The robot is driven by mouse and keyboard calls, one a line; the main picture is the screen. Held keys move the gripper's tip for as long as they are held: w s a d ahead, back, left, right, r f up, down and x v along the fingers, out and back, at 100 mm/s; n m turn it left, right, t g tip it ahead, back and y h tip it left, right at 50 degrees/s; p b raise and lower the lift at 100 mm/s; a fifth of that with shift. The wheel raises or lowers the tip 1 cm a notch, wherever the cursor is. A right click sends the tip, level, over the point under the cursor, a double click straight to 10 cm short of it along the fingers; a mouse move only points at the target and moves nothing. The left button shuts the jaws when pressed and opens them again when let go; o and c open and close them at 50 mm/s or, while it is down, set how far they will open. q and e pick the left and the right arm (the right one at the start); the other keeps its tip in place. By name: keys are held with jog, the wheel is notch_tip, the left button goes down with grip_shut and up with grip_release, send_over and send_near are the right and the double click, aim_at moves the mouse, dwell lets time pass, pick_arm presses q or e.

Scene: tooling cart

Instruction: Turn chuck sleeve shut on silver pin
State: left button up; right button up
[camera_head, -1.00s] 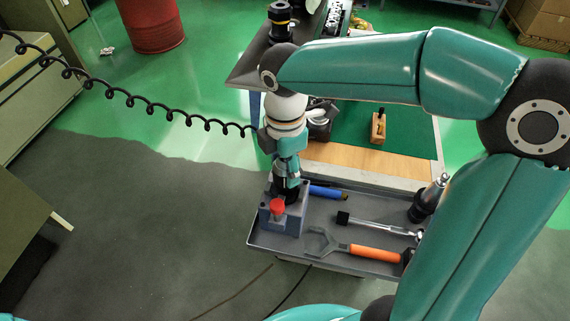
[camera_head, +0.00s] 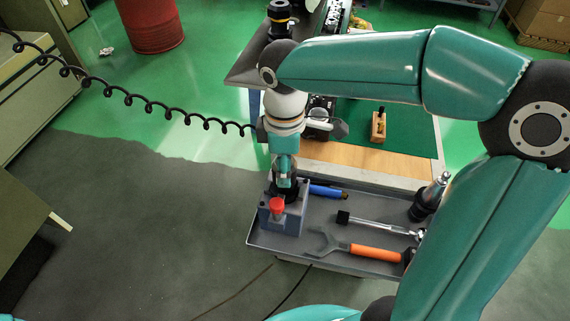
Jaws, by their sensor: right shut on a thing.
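My right gripper (camera_head: 284,180) points straight down over the blue-grey block (camera_head: 284,216) at the left end of the cart tray. It is shut on the dark chuck sleeve (camera_head: 283,193) that stands on this block. The gripper and wrist hide most of the sleeve. The silver pin cannot be made out. A red knob (camera_head: 277,205) sits on the front of the block. My left gripper is not in view.
The grey tray (camera_head: 262,238) also holds a blue-handled tool (camera_head: 327,191), a black-headed bar (camera_head: 375,224), an orange-handled wrench (camera_head: 374,252) and a dark tool holder (camera_head: 426,200). Behind is a bench with a green mat (camera_head: 405,130) and a small wooden block (camera_head: 378,127).

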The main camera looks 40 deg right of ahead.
jog(key=m, duration=0.3)
jog(key=shift+m, duration=0.4)
dwell(0.3)
jog(key=o, duration=1.2)
jog(key=shift+c, duration=0.2)
jog(key=shift+r, duration=0.1)
notch_tip(320, 180, up, 12)
jog(key=shift+f, duration=0.1)
